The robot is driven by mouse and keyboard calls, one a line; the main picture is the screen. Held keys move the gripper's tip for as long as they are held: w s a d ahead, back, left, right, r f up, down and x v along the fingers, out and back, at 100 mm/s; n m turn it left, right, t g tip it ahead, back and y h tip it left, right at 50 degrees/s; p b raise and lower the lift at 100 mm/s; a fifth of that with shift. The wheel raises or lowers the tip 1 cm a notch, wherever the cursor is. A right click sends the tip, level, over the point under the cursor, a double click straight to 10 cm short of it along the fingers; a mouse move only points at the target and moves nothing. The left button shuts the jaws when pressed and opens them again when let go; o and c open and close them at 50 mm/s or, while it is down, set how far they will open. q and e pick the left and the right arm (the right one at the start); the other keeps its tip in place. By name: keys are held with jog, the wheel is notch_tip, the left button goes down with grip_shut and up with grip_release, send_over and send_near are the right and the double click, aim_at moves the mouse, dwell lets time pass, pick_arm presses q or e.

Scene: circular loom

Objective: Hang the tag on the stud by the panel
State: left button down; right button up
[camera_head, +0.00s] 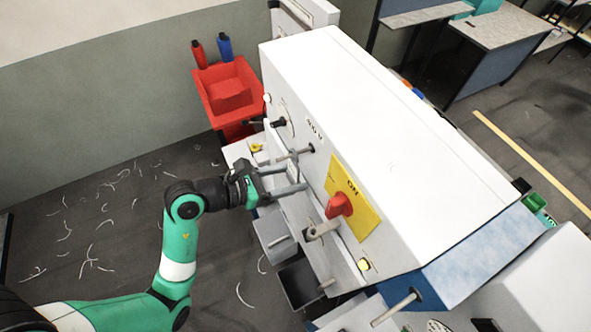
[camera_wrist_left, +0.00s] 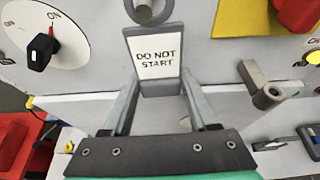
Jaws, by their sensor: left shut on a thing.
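My left gripper (camera_head: 293,178) is at the front face of the white machine, and its fingers also show in the left wrist view (camera_wrist_left: 160,88). It is shut on the tag (camera_wrist_left: 158,58), a grey-framed white plate reading "DO NOT START". The tag hangs roughly upright, facing the camera, with a grey ring (camera_wrist_left: 168,12) at its top. The grey stud (camera_wrist_left: 143,13) shows inside the ring's opening; I cannot tell whether the ring is around it or in front of it. In the head view, the stud (camera_head: 294,154) sticks out just above the fingers. My right gripper is not in view.
A red switch (camera_head: 340,205) on a yellow panel (camera_head: 358,212) and a grey lever (camera_head: 323,230) stick out right of the gripper. A black knob (camera_wrist_left: 40,50) is on the left. A red bin (camera_head: 215,75) stands beyond; grey bins (camera_head: 272,232) lie below.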

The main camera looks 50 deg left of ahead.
pick_arm(q)
jog(key=shift+s+a+r, duration=0.1)
jog(key=shift+s+r, duration=0.1)
jog(key=shift+s, duration=0.1)
jog(key=shift+p, duration=0.3)
jog(key=shift+s, duration=0.2)
jog(key=p+v, duration=0.1)
jog(key=v, duration=0.1)
jog(key=f+v, duration=0.1)
jog(key=v, duration=0.1)
jog(key=shift+s+a+p, duration=0.1)
jog(key=shift+a+p, duration=0.05)
jog(key=shift+p, duration=0.25)
jog(key=shift+s, duration=0.35)
